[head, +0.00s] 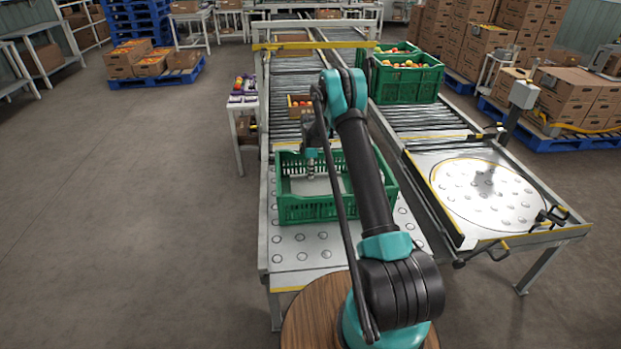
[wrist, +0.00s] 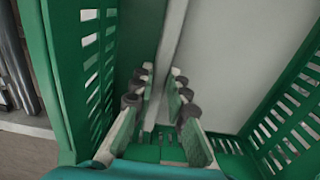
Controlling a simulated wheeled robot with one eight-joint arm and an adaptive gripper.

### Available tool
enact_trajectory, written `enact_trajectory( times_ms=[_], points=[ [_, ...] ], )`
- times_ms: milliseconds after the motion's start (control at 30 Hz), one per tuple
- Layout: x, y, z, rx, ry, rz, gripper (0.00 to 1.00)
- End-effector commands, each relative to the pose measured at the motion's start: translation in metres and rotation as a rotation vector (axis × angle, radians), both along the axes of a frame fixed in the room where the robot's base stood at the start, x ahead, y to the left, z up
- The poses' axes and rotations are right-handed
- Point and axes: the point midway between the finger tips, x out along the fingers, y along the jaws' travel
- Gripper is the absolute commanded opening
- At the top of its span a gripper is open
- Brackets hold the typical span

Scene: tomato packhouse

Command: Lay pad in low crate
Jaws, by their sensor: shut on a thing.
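The low crate is a green slatted crate (head: 298,212) on the near ball-transfer table, and its green walls surround my gripper in the wrist view (wrist: 84,60). The pad is a pale grey sheet (wrist: 228,62) inside the crate, covering much of the visible floor area. A light narrow ridge or edge of it runs up between my fingers. My gripper (wrist: 160,112) points down inside the crate and is shut on the pad; in the head view my gripper (head: 310,168) is over the crate's left-middle part. Whether the pad lies flat everywhere is hidden.
Behind the crate a small brown carton (head: 299,105) stands on the rollers. Green crates of tomatoes (head: 408,84) stand on the right conveyor. A round turntable (head: 487,195) is at the right. A narrow side table (head: 243,103) stands left of the conveyor; floor further left is clear.

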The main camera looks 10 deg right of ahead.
Motion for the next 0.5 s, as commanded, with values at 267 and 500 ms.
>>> enact_trajectory(
  times_ms=[267, 500],
  points=[
    [0.0, 0.0, -0.029, 0.0, 0.0, 0.0, 0.0],
    [0.0, 0.0, -0.03, 0.0, 0.0, 0.0, 0.0]
  ],
)
